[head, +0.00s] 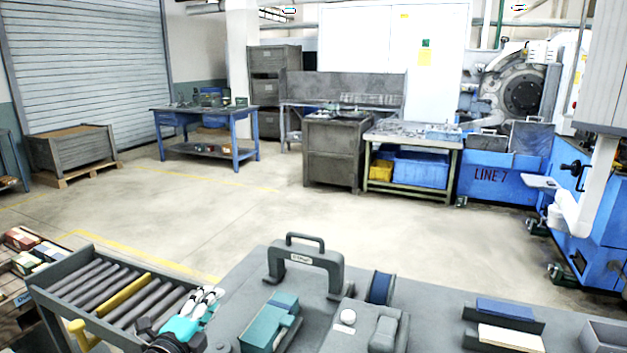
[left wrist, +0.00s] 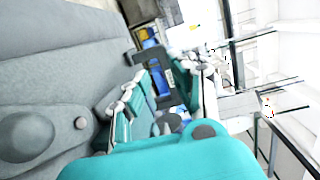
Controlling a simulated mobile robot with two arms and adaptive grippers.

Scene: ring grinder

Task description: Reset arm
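The task names no object besides the arm. My left gripper (head: 205,298), teal with pale jointed fingers, is at the bottom left in the head view. It is over the right end of the roller conveyor (head: 50,287), beside the grey bench (head: 430,297). In the left wrist view its fingers (left wrist: 163,88) stand apart with a gap between them, and I see nothing held. The teal gripper housing covers the bottom of that view. My right gripper is not in view.
On the bench stand a grey arched handle frame (head: 306,258), a teal block fixture (head: 268,325), a blue-rimmed wheel (head: 381,287), a button box (head: 360,333) and blocks (head: 505,308). A blue machine (head: 500,178) stands at the right. The middle floor (head: 270,215) is clear.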

